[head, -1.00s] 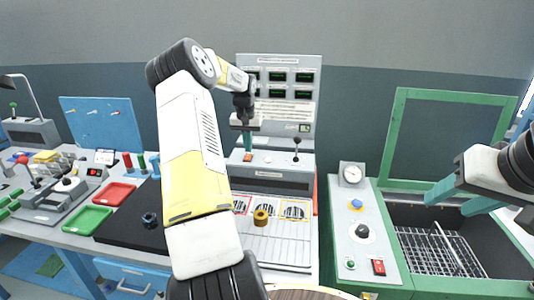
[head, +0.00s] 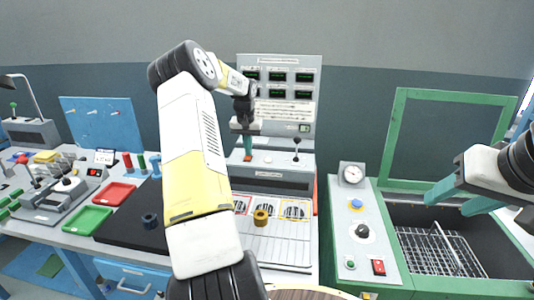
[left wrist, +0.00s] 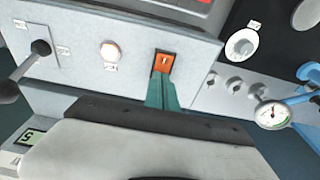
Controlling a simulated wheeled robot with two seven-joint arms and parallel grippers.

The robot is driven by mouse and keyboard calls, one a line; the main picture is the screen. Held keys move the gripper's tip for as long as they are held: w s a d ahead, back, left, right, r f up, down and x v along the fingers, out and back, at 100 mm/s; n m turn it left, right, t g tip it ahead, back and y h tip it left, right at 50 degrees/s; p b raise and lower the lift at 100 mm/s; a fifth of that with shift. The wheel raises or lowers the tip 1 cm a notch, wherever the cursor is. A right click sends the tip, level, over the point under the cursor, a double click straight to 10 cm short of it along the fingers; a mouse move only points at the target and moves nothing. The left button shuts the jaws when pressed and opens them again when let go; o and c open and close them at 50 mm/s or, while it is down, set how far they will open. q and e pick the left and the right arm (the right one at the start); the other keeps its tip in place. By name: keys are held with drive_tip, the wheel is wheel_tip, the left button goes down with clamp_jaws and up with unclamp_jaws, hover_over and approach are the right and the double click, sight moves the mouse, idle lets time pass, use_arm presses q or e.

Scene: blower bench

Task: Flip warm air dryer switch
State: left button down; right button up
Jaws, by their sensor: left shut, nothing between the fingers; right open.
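The grey blower unit (head: 275,178) stands on the bench at the middle, under a panel of displays. In the left wrist view, an orange rocker switch (left wrist: 162,63) sits in a dark frame on its face, with a lit round button (left wrist: 110,50) to the left. My left gripper (left wrist: 160,82) is shut and empty, its green fingertips right at the lower edge of the switch; I cannot tell whether they touch. In the head view this gripper (head: 247,157) points down at the unit. My right gripper (head: 452,200) is open and empty over the green-framed basin.
A black-knobbed lever (head: 297,146) stands on the unit to the right of my left gripper; it also shows in the left wrist view (left wrist: 38,50). A brass ring (head: 261,217) lies on the tray in front. A green control box (head: 362,230) and basin (head: 432,245) are at right.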

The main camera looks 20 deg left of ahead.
use_arm(q)
drive_tip(key=shift+r, duration=3.45)
